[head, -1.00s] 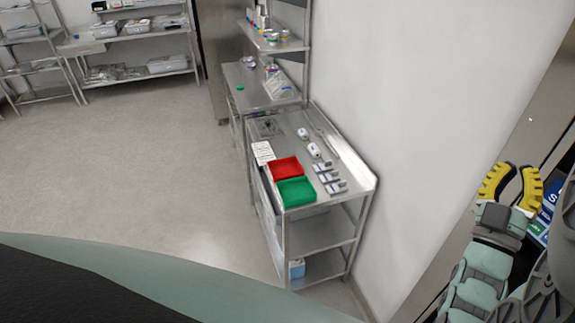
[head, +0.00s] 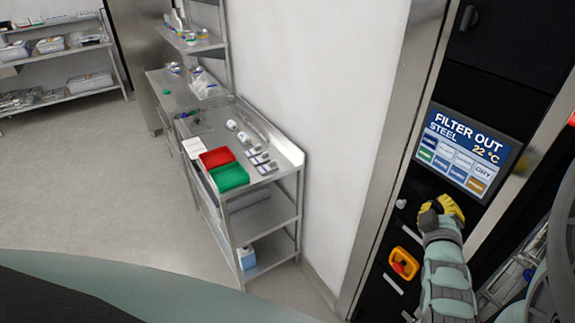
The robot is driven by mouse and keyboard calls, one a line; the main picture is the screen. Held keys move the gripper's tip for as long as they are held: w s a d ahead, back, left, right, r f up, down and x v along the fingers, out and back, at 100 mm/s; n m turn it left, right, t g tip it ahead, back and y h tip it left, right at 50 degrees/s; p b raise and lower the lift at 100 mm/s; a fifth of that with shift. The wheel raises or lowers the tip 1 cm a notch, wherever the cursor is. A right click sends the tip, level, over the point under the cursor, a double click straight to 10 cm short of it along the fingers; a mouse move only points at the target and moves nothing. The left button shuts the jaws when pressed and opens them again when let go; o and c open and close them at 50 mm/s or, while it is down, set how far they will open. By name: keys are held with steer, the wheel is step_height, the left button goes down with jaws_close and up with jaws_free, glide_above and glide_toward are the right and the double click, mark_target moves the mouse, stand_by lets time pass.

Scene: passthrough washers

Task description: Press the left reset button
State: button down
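A black machine panel with a steel frame stands at the right. On it are a lit screen (head: 464,148) reading "FILTER OUT STEEL 22 °C", a small pale knob (head: 401,204), and a red button in an orange-yellow housing (head: 404,264). I cannot tell which part is the left reset button; none is readably labelled so. My gripper (head: 450,208), with yellow fingers, is in front of the panel, just below the screen and right of the pale knob. The fingers overlap in this view, so their opening is unclear. My arm hides part of the panel.
A steel table (head: 272,207) with a red tray (head: 217,157) and a green tray (head: 229,177) stands left of the panel, against the white wall. Shelves (head: 62,70) stand at the back left. The grey floor (head: 90,190) on the left is open.

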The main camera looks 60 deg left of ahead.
mark_target(476, 186)
steer(key=shift+a, duration=0.1)
steer(key=w, duration=0.6)
steer(key=shift+w+f, duration=0.25)
steer(key=shift+w, duration=0.1)
steer(key=shift+w+r+b, duration=0.15)
steer(key=shift+w+b, duration=0.6)
steer(key=shift+w, duration=0.15)
steer(key=shift+w+d, duration=0.15)
steer(key=shift+d, duration=0.05)
steer(key=c, duration=1.7)
jaws_free()
steer(key=shift+r, duration=0.1)
jaws_close()
steer(key=shift+w+b, duration=0.25)
steer(key=shift+b, duration=0.2)
